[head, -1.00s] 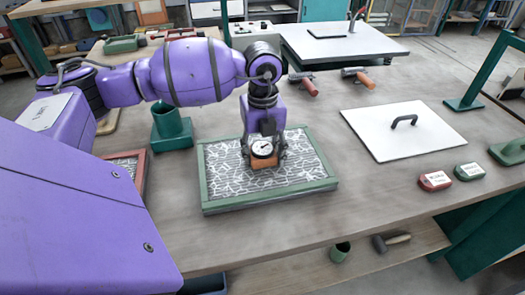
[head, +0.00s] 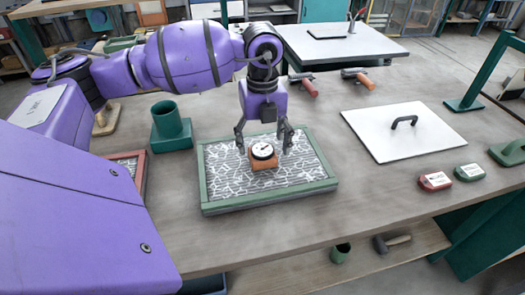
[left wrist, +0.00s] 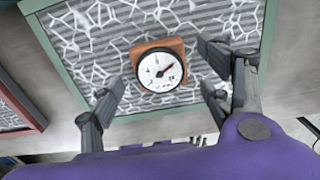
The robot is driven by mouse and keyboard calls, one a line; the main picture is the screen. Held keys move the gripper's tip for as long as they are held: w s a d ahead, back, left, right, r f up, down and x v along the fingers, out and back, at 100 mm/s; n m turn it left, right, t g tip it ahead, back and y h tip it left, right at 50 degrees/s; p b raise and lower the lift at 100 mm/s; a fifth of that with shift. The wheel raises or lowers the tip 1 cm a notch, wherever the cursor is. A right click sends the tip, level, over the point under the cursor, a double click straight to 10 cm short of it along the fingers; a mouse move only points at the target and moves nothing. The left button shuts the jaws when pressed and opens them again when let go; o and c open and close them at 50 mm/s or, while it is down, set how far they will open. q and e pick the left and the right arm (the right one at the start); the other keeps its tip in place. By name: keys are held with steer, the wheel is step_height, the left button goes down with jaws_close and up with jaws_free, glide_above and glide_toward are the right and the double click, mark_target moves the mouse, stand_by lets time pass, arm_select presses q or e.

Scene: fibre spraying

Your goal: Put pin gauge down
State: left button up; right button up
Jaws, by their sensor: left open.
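The pin gauge (head: 263,155), an orange block with a round white dial, rests on the white-veined panel in the green frame (head: 318,185). It also shows in the left wrist view (left wrist: 160,68), dial facing the camera. My left gripper (head: 264,149) is open, its fingers apart on either side above the gauge. In the left wrist view the fingers (left wrist: 162,100) are spread wide, with nothing between them touching the gauge. My right gripper is not in view.
A green cup-shaped holder (head: 171,125) stands left of the frame. A red-framed panel (head: 133,166) lies partly behind my arm. A white board with a handle (head: 380,140) lies to the right, with red (head: 434,181) and green (head: 469,172) blocks nearby.

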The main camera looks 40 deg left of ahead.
mark_target(262, 150)
arm_select(q)
step_height(262, 150, up, 8)
steer(key=shift+r, duration=0.15)
